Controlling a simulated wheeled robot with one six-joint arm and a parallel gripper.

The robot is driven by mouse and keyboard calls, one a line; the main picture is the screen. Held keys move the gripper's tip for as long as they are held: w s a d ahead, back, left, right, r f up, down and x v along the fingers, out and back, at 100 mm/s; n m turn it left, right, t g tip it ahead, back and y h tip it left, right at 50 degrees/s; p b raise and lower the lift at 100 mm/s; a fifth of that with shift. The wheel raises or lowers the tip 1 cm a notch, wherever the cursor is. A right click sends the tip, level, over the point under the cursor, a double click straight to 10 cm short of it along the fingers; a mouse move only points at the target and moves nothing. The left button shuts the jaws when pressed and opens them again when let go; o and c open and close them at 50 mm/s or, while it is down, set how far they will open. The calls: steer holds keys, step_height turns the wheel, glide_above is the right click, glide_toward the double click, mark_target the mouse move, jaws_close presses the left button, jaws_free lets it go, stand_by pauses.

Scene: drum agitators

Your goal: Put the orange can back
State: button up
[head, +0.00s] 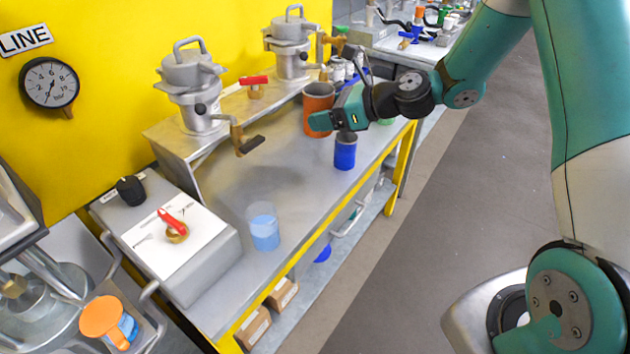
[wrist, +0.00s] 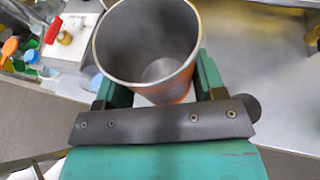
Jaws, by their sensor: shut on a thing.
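The orange can (head: 318,98) is an open-topped metal cylinder with an orange outside. My gripper (head: 334,119) is shut on it over the far part of the steel bench (head: 285,165). In the wrist view the orange can (wrist: 150,45) stands upright between the two green fingers (wrist: 160,92), and its grey inside looks empty. I cannot tell whether its base touches the bench. A blue can (head: 345,152) stands just in front of my gripper.
A clear beaker of blue liquid (head: 264,228) stands nearer on the bench. A grey box with a red-handled valve (head: 174,226) is at left. Metal drum agitators (head: 192,85) line the raised shelf. The bench middle is clear.

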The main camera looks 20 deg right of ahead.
steer(key=f, duration=1.4)
steer(key=shift+a+f, duration=0.25)
steer(key=shift+a, duration=0.1)
steer(key=shift+f, duration=2.15)
steer(key=shift+f, duration=0.2)
steer(key=o, duration=1)
steer(key=shift+o, duration=0.2)
steer(key=shift+r, duration=0.15)
